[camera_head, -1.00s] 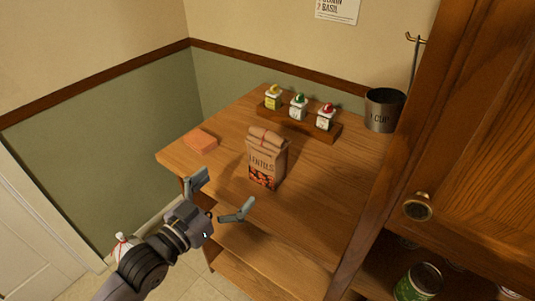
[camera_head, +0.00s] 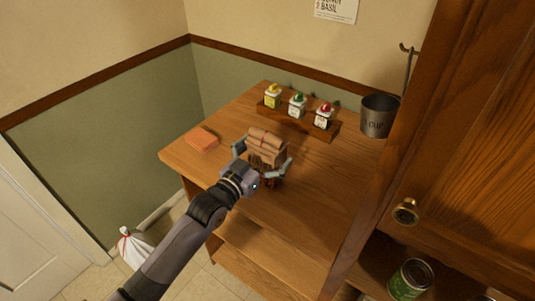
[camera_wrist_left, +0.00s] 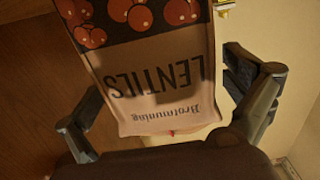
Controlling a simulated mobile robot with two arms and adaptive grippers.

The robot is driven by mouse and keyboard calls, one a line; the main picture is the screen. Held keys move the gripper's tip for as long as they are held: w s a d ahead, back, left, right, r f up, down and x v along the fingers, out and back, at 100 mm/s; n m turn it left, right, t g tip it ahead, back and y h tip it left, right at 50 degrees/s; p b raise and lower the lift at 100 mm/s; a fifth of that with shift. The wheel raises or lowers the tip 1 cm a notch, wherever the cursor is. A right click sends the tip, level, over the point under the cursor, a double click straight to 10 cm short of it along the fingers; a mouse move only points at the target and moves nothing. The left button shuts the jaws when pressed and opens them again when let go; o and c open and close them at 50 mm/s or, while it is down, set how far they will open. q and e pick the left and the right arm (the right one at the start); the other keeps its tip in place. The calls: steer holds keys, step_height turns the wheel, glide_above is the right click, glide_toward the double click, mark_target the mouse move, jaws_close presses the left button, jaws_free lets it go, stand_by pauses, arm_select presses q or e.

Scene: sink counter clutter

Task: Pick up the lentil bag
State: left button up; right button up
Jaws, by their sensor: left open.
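The lentil bag (camera_head: 267,145) is a brown paper bag with a rolled top, standing on the wooden counter. My left gripper (camera_head: 262,160) is open, with one finger at each side of the bag. The gripper and wrist hide much of the bag's front in the head view. In the left wrist view the bag's printed face (camera_wrist_left: 155,75) appears upside down between the spread fingers (camera_wrist_left: 170,105). A gap shows on the right side there; I cannot tell whether the left finger touches the bag. My right gripper is not in view.
A wooden rack (camera_head: 300,122) with several small capped bottles stands behind the bag. An orange sponge-like block (camera_head: 202,139) lies at the counter's left. A metal cup (camera_head: 379,116) hangs at right, near a wooden cabinet door (camera_head: 455,150). A green can (camera_head: 410,279) stands low right.

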arm_select(q)
steer(key=shift+w+d, duration=0.1)
steer(key=shift+w, duration=0.1)
steer(key=shift+s, duration=0.1)
steer(key=shift+c, duration=0.4)
steer(key=c, duration=1.5)
steer(key=shift+r, duration=0.1)
